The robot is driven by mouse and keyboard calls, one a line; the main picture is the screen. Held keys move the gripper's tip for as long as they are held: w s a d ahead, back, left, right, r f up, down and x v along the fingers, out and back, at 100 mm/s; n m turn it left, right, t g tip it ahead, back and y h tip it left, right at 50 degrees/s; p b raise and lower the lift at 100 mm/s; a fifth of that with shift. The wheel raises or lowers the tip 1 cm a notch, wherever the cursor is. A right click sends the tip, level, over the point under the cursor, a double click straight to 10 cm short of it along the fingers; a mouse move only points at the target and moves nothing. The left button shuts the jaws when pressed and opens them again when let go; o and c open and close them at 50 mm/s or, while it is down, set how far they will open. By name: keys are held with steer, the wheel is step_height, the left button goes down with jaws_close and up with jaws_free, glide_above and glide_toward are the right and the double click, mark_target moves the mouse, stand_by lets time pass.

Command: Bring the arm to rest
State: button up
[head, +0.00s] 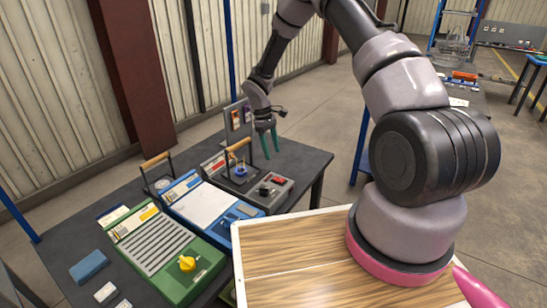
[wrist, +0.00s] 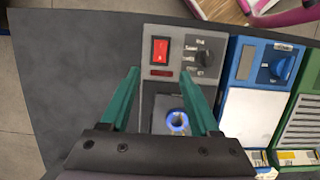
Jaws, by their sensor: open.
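My arm reaches out over the black table, bent with the wrist pointing down. My gripper (head: 267,143) has two green fingers, which hang above the far end of the table behind the grey unit. In the wrist view my gripper (wrist: 168,90) is open with nothing between its fingers. The grey control unit (wrist: 183,82) lies below them, with a red switch (wrist: 160,50), a black knob (wrist: 203,56) and a blue ring (wrist: 177,121). The gripper appears apart from the unit.
A blue unit (head: 205,205) and a green unit (head: 165,252) with a yellow knob stand beside the grey one. Wooden handles (head: 238,144) rise behind them. A blue block (head: 89,267) lies at the near left. The table's far right corner (head: 308,162) is bare.

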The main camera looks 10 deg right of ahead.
steer(key=s+d+r+m+t, duration=0.1)
steer(key=s+d+r+m, duration=0.1)
steer(key=r, duration=0.8)
steer(key=s+d+r+m+t+y, duration=0.1)
steer(key=s+d+r+m+t, duration=0.15)
steer(key=r, duration=0.75)
steer(key=s+d+r+m, duration=0.1)
steer(key=s+r+m, duration=0.15)
steer(key=r, duration=0.75)
steer(key=s+d+r+m+t+y, duration=0.1)
steer(key=s+r+m+t, duration=0.2)
steer(key=s+r, duration=0.4)
steer(key=s+d+r+m+t+y, duration=0.2)
steer(key=s+r, duration=0.4)
steer(key=s, duration=0.8)
steer(key=shift+s+r+m+t, duration=0.4)
steer(key=shift+m+t, duration=0.05)
steer(key=shift+m, duration=0.15)
